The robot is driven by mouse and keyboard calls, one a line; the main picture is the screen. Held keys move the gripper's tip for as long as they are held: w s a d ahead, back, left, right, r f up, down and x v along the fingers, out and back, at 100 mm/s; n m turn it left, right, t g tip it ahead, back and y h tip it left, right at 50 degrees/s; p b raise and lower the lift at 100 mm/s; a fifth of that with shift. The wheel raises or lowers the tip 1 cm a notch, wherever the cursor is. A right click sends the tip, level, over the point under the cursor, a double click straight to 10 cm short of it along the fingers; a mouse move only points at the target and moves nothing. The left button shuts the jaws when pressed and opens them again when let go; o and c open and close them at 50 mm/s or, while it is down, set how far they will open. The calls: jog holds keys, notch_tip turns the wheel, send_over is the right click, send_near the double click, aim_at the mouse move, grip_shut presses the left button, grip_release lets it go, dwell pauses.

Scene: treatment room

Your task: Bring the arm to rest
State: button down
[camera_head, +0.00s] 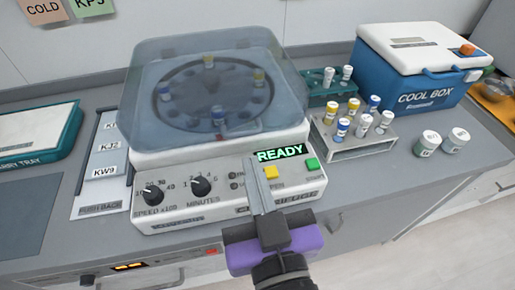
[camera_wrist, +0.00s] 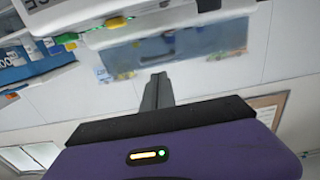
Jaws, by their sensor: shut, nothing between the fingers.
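My gripper (camera_head: 256,172) is shut and empty. It is raised in front of the centrifuge (camera_head: 152,208), and its fingers cover part of the control panel near the yellow button (camera_head: 270,173). I cannot tell whether they touch the panel. In the wrist view the closed fingers (camera_wrist: 158,82) point away over the purple gripper body, with nothing between them. The centrifuge lid (camera_head: 220,62) is down, and capped tubes show through it in the rotor. Its display (camera_head: 280,153) reads READY, and a green button (camera_head: 312,164) is beside the yellow one.
Right of the centrifuge are a tube rack (camera_head: 350,150) with several tubes, a teal rack (camera_head: 318,97), two white-capped jars (camera_head: 427,143) (camera_head: 455,140) and a blue cool box (camera_head: 400,90). A carry tray (camera_head: 38,135) and a label board (camera_head: 88,190) are at left. Floor (camera_head: 440,250) shows clear at lower right.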

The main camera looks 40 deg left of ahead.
jog(key=shift+s+d, duration=0.1)
jog(key=shift+d, duration=0.1)
jog(key=shift+r, duration=0.1)
jog(key=s+d+f+m+t+h, duration=0.1)
jog(key=d+f+m+t+h, duration=0.2)
jog(key=d, duration=0.8)
jog(key=s+d+f+m+t+h, duration=0.1)
jog(key=d+f+m+t+h, duration=0.25)
jog(key=d, duration=0.65)
jog(key=s+d+f+m+g+h, duration=0.3)
jog(key=s+d+f+h, duration=0.4)
jog(key=s+d+f, duration=0.3)
jog(key=s+d, duration=0.4)
jog(key=shift+s+d, duration=0.35)
jog(key=shift+d, duration=0.05)
jog(key=shift+m, duration=0.25)
